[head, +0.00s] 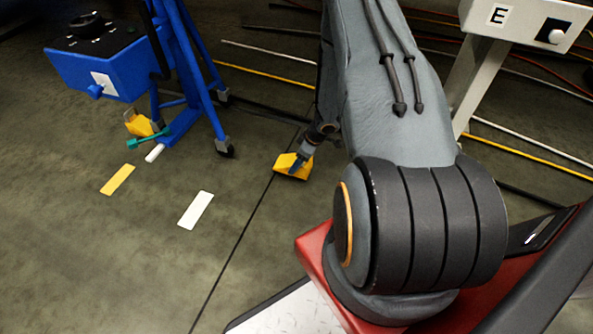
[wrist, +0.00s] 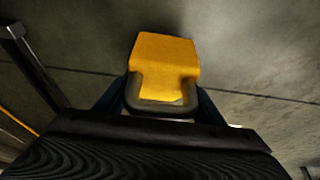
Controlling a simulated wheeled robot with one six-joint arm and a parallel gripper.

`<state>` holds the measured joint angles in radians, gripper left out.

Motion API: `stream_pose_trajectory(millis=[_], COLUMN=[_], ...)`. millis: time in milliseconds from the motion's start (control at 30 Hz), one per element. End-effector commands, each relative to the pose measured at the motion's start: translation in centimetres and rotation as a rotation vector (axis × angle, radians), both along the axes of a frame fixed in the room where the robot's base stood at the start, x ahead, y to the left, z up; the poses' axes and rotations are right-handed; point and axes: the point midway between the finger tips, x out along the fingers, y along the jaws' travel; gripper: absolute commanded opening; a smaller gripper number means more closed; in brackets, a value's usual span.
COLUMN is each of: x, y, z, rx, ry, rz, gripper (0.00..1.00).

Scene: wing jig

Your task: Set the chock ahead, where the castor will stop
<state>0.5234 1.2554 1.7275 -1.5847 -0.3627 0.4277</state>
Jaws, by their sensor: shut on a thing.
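My gripper (head: 302,158) is shut on a yellow chock (head: 288,168), low over the floor or on it; I cannot tell which. In the wrist view the chock (wrist: 164,62) sits between the blue fingers, with a dark loop handle at its near end. A blue wheeled stand (head: 112,72) is at the upper left in the head view. One of its castors (head: 225,148) is left of my gripper, with bare floor between it and the held chock. A second yellow block (head: 140,123) is by the stand's left leg, beside a teal bar (head: 150,138).
A yellow floor mark (head: 118,180) and a white floor mark (head: 196,210) lie in front of the stand. A dark seam (head: 236,240) crosses the floor. Cables and rods (head: 262,73) lie behind. A grey post with an "E" box (head: 515,20) stands at upper right.

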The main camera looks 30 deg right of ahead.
Motion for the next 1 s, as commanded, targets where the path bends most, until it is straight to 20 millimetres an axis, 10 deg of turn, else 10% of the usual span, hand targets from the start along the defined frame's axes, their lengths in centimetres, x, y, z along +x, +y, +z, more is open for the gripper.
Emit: stream_pose_trajectory(millis=[833,867,1000], x=[0.1,0.0,0.0], y=[0.0,0.0,0.0], z=[-4.5,-4.6,-4.5], rx=[0.0,0.0,-0.001], ry=[-0.001,0.0,-0.001], rz=[0.0,-0.001,0.0], gripper=[0.13,0.66,0.81])
